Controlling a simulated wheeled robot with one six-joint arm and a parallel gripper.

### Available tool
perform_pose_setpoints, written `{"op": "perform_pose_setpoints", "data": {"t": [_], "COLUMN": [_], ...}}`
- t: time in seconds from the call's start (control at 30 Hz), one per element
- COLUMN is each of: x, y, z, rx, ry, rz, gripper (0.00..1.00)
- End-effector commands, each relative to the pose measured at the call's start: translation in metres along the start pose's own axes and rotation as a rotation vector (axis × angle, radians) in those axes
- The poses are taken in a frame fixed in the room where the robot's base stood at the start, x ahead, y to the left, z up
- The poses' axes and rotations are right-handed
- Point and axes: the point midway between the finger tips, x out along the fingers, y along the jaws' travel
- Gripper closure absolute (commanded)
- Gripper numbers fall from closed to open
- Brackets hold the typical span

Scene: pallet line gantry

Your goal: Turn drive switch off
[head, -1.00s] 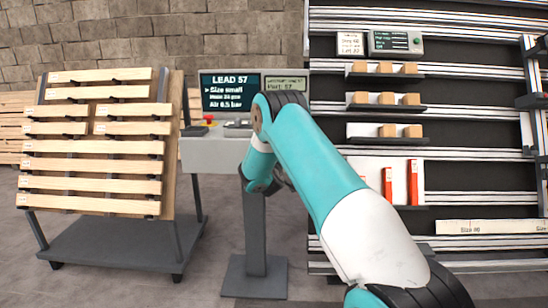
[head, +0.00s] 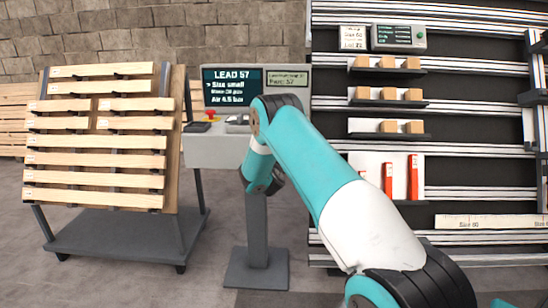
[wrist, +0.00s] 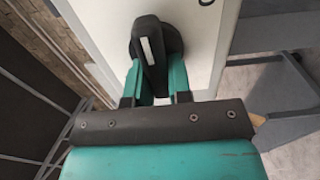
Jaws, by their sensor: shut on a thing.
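The drive switch (wrist: 151,42) is a black rotary knob with a white mark line, on a pale panel (wrist: 205,40) in the wrist view. Its handle lies nearly along the picture's vertical, tilted slightly. My gripper (wrist: 156,80) is shut on the handle, one teal finger on each side. In the head view my arm hides the gripper and the switch. The grey console (head: 205,153) stands behind my arm. Its screen (head: 232,88) reads "LEAD 57", "Size small" and "Air 6.5 bar".
A red button (head: 210,114) sits on the console's top. A slatted wooden pallet (head: 95,152) leans on a dark wheeled stand (head: 120,240) at left. A rack at right holds wooden blocks on shelves (head: 388,103) and red parts (head: 413,176). Floor shows between stand and console.

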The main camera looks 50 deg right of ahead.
Motion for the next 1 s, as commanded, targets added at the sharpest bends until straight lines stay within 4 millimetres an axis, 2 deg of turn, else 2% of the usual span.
{"op": "perform_pose_setpoints", "data": {"t": [0.4,0.43,0.5,0.53,0.83,1.0], "x": [-0.001,-0.001,-0.001,-0.001,-0.002,-0.021], "y": [-0.003,-0.003,-0.003,-0.002,-0.002,-0.003], "z": [0.001,0.001,0.001,0.001,0.000,-0.001], "rx": [-0.015,-0.015,-0.014,-0.013,-0.011,-0.012], "ry": [-0.001,-0.001,-0.001,-0.001,0.000,0.003], "rz": [-0.005,-0.005,-0.004,-0.004,-0.002,-0.004], "gripper": [1.00,0.76,0.60,0.55,0.55,0.55]}}
